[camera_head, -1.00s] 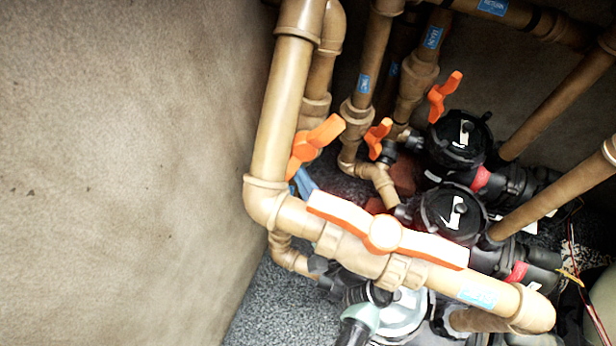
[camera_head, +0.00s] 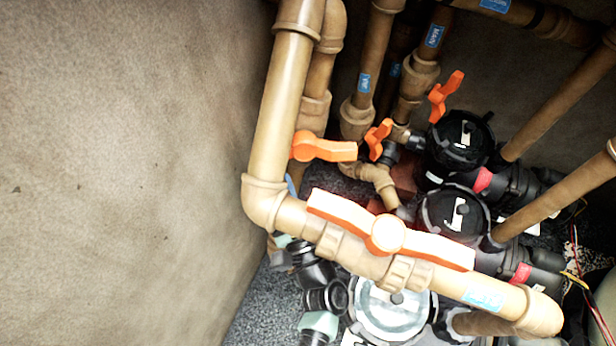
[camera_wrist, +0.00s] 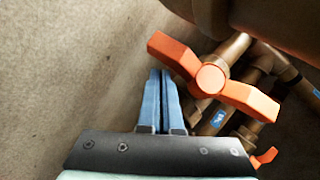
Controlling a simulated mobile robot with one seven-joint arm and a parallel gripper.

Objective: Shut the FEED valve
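Several orange valve handles sit on tan pipes, and I cannot read which label says FEED. The left rear handle (camera_head: 322,148) lies nearly level in the head view, on an upright pipe behind the front pipe. An orange handle, apparently the same one, is large and slanted in the wrist view (camera_wrist: 210,78). My gripper (camera_wrist: 161,75) has its blue fingers together with nothing between them. Its tips are just beside that handle's left end; I cannot tell if they touch. In the head view only a blue sliver (camera_head: 291,185) shows behind the front pipe.
A large orange and white handle (camera_head: 388,234) lies along the front pipe (camera_head: 275,210). Two smaller orange handles (camera_head: 377,138) (camera_head: 444,97) stand farther back. Black pumps (camera_head: 462,140) crowd the right. A bare wall (camera_head: 120,170) borders the left.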

